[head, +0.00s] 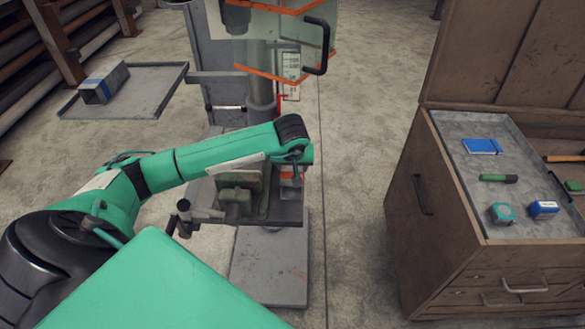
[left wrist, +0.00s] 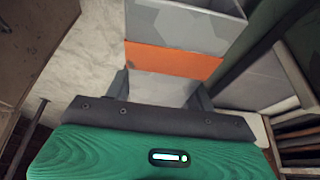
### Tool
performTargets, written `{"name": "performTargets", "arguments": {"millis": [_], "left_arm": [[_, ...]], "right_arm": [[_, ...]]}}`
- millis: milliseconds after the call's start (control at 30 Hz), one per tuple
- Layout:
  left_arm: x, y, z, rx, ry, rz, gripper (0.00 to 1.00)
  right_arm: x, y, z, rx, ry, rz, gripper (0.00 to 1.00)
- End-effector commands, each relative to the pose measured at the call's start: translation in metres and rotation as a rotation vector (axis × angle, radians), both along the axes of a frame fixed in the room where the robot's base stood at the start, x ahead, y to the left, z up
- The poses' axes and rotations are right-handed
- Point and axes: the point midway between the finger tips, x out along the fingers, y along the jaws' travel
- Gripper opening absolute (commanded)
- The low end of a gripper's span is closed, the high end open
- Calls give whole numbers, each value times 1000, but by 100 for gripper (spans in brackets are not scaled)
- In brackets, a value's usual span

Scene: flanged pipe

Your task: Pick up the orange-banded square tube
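The orange-banded square tube (left wrist: 172,62) is grey with a wide orange band. It fills the top middle of the left wrist view. In the head view its orange band (head: 287,176) shows just below the end of my left arm, at the machine's vise. My left gripper (left wrist: 163,88) has one finger on each side of the tube, below the band. I see no clear gap between fingers and tube; their tips are partly hidden. In the head view the left gripper (head: 292,160) is seen from above. My right gripper is not in view.
A blue-banded square tube (head: 103,83) lies on a grey side tray (head: 150,105). The drill-press vise (head: 238,196) stands close beside my left gripper, with a clear guard (head: 285,40) above. A brown tool cabinet (head: 425,215) stands right. Floor between is clear.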

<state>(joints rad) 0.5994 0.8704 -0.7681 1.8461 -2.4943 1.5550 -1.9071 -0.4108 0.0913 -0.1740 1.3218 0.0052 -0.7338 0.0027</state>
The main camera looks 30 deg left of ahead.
Motion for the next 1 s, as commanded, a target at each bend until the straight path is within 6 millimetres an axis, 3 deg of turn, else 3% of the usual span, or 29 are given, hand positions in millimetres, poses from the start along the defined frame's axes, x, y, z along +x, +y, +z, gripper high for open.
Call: {"name": "performTargets", "arguments": {"millis": [33,200,567,900,1000], "left_arm": [[0,0,0,0,0,0,45],[1,0,2,0,-2,1,15],[1,0,6,0,-5,0,15],[1,1,38,3,-5,0,15],[-17,-11,35,3,-1,-5,15]], "right_arm": [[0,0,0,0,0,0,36],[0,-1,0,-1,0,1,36],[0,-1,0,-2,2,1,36],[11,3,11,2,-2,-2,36],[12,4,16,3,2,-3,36]]}}
